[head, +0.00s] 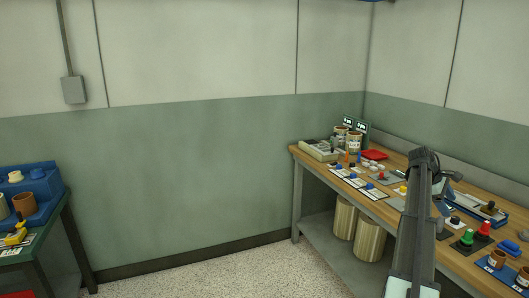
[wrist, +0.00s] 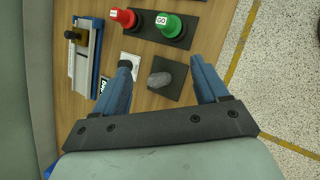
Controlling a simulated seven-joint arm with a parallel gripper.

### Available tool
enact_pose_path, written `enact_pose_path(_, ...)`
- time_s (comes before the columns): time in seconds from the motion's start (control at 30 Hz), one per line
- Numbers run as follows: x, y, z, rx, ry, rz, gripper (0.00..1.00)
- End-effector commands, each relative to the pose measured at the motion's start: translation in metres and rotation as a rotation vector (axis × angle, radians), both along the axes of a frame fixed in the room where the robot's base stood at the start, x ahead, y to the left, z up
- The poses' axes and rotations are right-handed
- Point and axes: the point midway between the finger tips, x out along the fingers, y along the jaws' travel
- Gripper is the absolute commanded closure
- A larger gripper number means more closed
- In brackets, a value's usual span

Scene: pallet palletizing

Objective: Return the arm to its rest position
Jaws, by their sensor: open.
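My gripper (wrist: 162,78) shows in the wrist view with its two blue fingers spread wide apart. Nothing is held between them. It is above the wooden workbench (wrist: 152,17), and a grey rounded knob (wrist: 172,70) on a dark square plate lies below the gap between the fingers. I cannot tell the exact height above it. In the head view my arm reaches over the workbench (head: 478,191) at the right, and the fingers are hard to make out there.
Red (wrist: 124,17) and green (wrist: 168,26) buttons stand on a dark plate beyond the fingers. A blue-edged fixture (wrist: 84,60) lies left. Cans (head: 354,142) stand at the bench's far end. A blue rack (head: 38,190) stands far left, with open floor (head: 215,277) between.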

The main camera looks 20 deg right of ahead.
Motion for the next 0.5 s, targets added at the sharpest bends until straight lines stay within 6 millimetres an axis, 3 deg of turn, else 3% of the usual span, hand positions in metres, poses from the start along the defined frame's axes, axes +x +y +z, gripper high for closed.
enact_pose_path(0.17,0.012,0.005,-0.008,-0.098,-0.253,-0.210,0.27)
enact_pose_path(0.37,0.017,0.026,-0.020,-0.148,-0.521,-0.423,0.27)
enact_pose_path(0.5,0.017,0.048,-0.054,-0.136,-0.675,-0.572,0.27)
